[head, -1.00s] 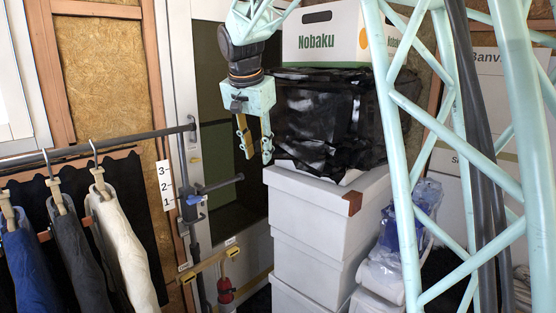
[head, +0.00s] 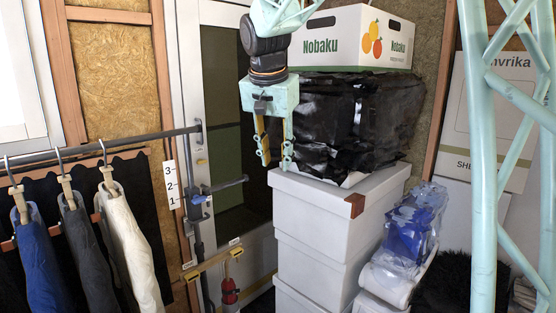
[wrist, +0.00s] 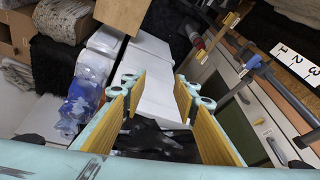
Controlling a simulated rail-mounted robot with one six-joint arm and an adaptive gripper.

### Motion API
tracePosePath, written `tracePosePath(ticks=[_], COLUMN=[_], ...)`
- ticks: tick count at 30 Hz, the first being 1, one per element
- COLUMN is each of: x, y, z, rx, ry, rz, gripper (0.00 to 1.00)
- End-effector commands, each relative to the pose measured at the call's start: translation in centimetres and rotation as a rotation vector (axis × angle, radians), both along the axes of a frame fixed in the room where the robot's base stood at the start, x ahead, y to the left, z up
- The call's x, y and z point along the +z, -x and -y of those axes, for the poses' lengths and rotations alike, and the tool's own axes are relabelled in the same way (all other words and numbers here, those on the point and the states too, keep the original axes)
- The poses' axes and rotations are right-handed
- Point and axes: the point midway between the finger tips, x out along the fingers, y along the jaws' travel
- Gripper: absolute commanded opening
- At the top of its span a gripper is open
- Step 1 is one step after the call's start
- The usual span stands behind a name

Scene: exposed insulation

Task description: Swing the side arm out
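The side arm (head: 222,184) is a short dark bar sticking out to the right from an upright post, with a blue piece (head: 197,199) at its post end. A white strip marked 3, 2, 1 (head: 170,185) is beside it. In the wrist view the side arm (wrist: 234,88) lies to the right of my fingers, near the numbered strip (wrist: 297,62). My gripper (head: 274,158) points down, to the right of the side arm in the head view and apart from it. In the wrist view my gripper (wrist: 160,95) is open, with nothing between its yellow pads.
White boxes (head: 318,215) are stacked beside my gripper, with a black-wrapped bundle (head: 350,115) and a Nobaku carton (head: 350,38) on top. A clothes rail (head: 100,142) with hanging garments is at left. A red cylinder (head: 229,291) hangs below the side arm.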

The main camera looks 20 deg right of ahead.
Motion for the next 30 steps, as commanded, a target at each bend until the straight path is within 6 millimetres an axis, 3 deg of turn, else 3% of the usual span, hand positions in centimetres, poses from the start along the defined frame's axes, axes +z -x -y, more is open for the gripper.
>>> tracePosePath(ticks=[19, 25, 30], x=[0.1, 0.3, 0.5], y=[0.8, 3.2, 6.6], z=[0.1, 0.3, 0.5], rx=[0.010, 0.043, 0.087], ry=[0.001, 0.006, 0.008], rz=[-0.002, -0.007, -0.014], gripper=[0.28, 0.28, 0.28])
